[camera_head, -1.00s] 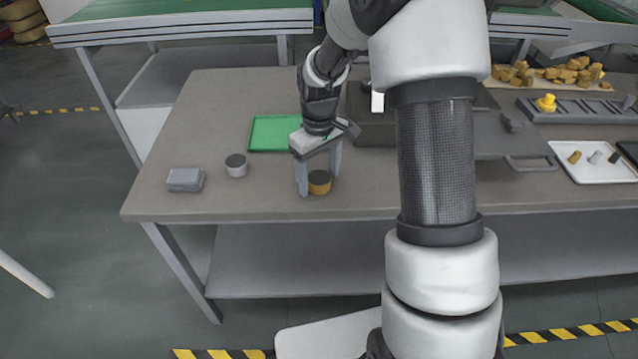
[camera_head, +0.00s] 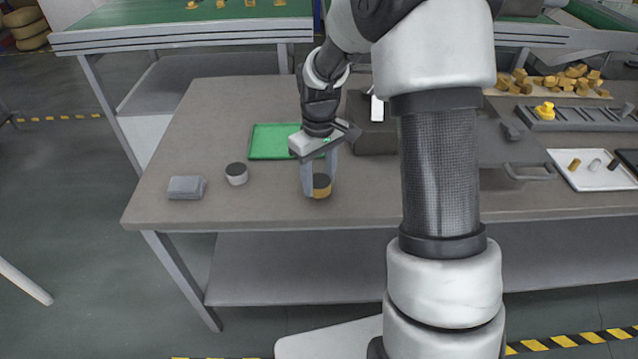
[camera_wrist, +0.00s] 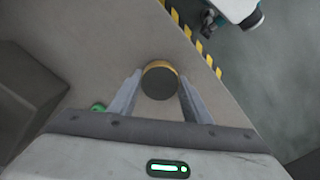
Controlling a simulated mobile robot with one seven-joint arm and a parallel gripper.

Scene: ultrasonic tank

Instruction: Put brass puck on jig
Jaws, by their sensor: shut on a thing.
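The brass puck (camera_head: 321,191) has a brass-coloured side and a dark top. It is near the front edge of the grey table, between the fingers of my gripper (camera_head: 319,184). My gripper points down and is shut on the puck. In the wrist view the puck (camera_wrist: 160,84) shows between the two fingertips (camera_wrist: 160,78). I cannot tell whether it touches the table. A long grey slotted rack (camera_head: 590,116) with a yellow piece on it is at the right; I cannot tell whether it is the jig.
A green tray (camera_head: 268,142) lies behind. A dark tank (camera_head: 372,138) stands behind my arm. A white tray (camera_head: 590,177) holds small cylinders.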

